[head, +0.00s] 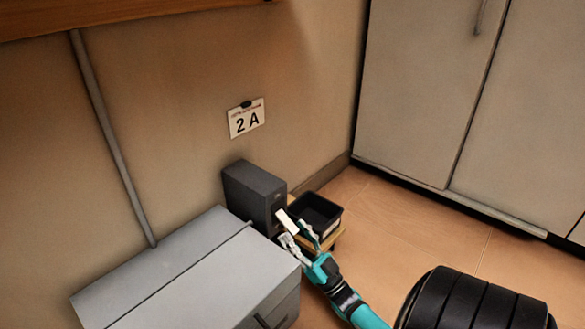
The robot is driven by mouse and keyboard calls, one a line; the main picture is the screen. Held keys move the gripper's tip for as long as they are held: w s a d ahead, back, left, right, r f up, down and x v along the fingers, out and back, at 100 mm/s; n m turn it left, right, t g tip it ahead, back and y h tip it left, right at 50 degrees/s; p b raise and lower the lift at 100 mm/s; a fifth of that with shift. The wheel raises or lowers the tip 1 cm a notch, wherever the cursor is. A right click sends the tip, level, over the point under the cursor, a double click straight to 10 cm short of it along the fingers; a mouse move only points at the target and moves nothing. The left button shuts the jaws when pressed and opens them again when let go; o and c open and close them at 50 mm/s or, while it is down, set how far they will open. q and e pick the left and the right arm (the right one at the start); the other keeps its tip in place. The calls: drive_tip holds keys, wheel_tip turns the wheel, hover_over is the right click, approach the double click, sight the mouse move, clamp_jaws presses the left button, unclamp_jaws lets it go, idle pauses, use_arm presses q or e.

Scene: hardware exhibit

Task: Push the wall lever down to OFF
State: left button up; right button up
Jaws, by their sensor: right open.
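The wall lever is a dark grey box (252,193) low on the tan wall, with a pale handle (286,220) sticking out of its front side and sloping down to the right. My right gripper (298,238) is open, with its light fingertips right at the lower end of the handle. I cannot tell whether the fingers touch the handle. No OFF marking is readable. My left gripper is not in view.
A grey metal chest (205,262) stands left of the gripper, close to it. A black open bin (318,213) on a yellowish stand sits just behind and right. A "2 A" sign (246,119) hangs above. Pale cabinets (425,90) stand right; a black rounded object (475,305) is in front.

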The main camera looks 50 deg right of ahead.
drive_tip(key=v, duration=0.5)
drive_tip(key=shift+s+f, duration=0.2)
drive_tip(key=shift+s, duration=0.05)
idle(0.3)
